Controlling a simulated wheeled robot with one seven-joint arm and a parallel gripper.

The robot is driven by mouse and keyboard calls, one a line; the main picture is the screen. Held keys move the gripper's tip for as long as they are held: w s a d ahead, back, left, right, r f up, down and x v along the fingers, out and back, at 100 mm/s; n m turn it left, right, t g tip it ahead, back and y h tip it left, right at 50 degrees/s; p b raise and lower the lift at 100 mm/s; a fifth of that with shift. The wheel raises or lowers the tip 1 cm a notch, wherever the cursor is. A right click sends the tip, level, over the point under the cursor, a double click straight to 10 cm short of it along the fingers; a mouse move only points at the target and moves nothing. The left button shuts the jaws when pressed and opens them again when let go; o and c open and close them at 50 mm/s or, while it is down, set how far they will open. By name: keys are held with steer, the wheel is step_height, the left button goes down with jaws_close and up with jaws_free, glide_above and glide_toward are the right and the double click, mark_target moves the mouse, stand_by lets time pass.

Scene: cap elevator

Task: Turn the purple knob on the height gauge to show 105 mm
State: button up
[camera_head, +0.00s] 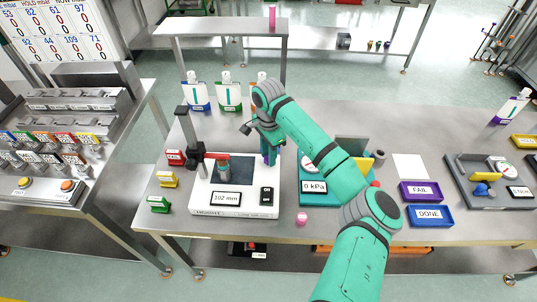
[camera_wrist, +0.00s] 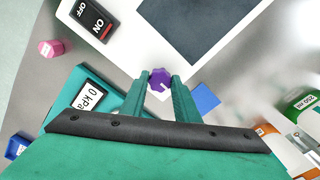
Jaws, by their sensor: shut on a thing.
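The height gauge (camera_head: 213,208) is a white base with a dark plate, a grey column (camera_head: 188,130) and a red arm over a small grey part. Its display (camera_head: 226,199) reads 102 mm. The purple knob (camera_wrist: 160,79) sits between my fingertips in the wrist view, with a pale mark on its lower right side. My gripper (camera_wrist: 161,81) is shut on the knob, a green finger on each side. In the head view my gripper (camera_head: 268,156) is over the right side of the gauge and mostly hides the knob.
A teal 0 kPa unit (camera_head: 318,200) stands just right of the gauge. A pink piece (camera_head: 301,218) lies near the front edge. Bottles (camera_head: 228,95) stand behind.

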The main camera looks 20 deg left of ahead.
steer(key=m, duration=0.5)
steer(key=shift+w+d+m, duration=0.1)
steer(key=shift+m, duration=0.3)
steer(key=m, duration=0.4)
steer(key=shift+m, duration=0.3)
steer(key=shift+w+m, duration=0.1)
steer(key=shift+m, duration=0.9)
steer(key=m, duration=0.9)
steer(key=shift+m, duration=1)
